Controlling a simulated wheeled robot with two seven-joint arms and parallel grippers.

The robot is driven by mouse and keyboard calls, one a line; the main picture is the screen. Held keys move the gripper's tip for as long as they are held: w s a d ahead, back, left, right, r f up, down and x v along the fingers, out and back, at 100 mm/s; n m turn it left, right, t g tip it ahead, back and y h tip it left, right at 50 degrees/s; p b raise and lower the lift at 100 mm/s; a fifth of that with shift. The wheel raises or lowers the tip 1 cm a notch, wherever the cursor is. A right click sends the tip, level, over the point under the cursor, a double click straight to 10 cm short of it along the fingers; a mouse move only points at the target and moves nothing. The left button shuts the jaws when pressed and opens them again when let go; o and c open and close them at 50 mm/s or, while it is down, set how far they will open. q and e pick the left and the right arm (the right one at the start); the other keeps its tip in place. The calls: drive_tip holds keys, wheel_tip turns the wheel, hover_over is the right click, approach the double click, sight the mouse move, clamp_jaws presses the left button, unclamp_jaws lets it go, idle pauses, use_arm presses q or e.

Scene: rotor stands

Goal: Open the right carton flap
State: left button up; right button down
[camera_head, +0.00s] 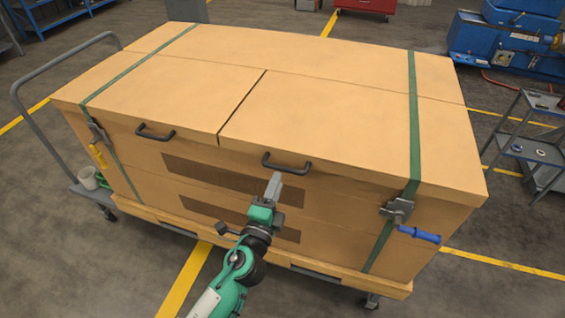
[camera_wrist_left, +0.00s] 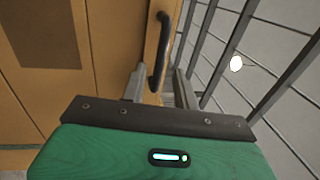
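The large carton has a right flap (camera_head: 340,115) lying flat and closed, with a black handle (camera_head: 286,164) at its front edge. The handle also shows in the left wrist view (camera_wrist_left: 160,48). The left flap (camera_head: 165,95) is flat too, with its own black handle (camera_head: 155,134). My left gripper (camera_head: 276,180) is just in front of and below the right flap's handle. In the left wrist view, its two fingers (camera_wrist_left: 160,88) are apart, with the handle's near end showing between them. I cannot tell whether they touch it. My right gripper is not in view.
Green straps cross the carton at left (camera_head: 140,65) and right (camera_head: 413,110). The right buckle (camera_head: 398,210) has a blue lever (camera_head: 419,235); the left has a yellow lever (camera_head: 98,156). A grey cart (camera_head: 533,150) and blue machine (camera_head: 505,45) stand at right.

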sight(282, 168)
use_arm(q)
drive_tip(key=p+x, duration=0.1)
drive_tip(key=x, duration=0.4)
drive_tip(key=shift+w+d+r, duration=0.1)
drive_tip(key=shift+w, duration=0.25)
drive_tip(key=shift+c, duration=0.2)
clamp_jaws()
